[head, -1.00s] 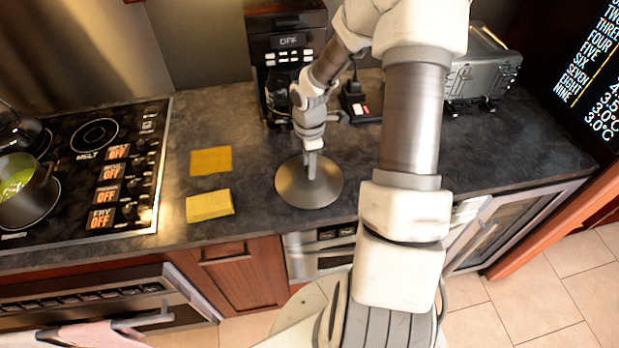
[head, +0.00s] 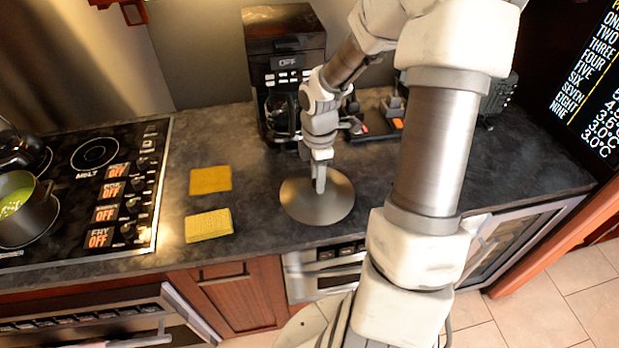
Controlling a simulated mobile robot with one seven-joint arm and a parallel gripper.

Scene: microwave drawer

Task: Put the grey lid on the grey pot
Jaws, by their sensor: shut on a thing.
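The grey lid (head: 335,205) is a round metal disc at the counter, right of the yellow cloths. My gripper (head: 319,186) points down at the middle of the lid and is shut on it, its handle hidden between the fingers. I cannot tell whether the lid rests on the counter or is just above it. The grey pot (head: 30,222) stands on the stove at the far left, uncovered, with green contents showing. It is partly cut off by the picture's edge.
A black kettle (head: 18,150) stands behind the pot on the stove (head: 118,228). A coffee maker (head: 285,75) stands behind my gripper. The dark counter (head: 255,170) is bare between cloths and lid.

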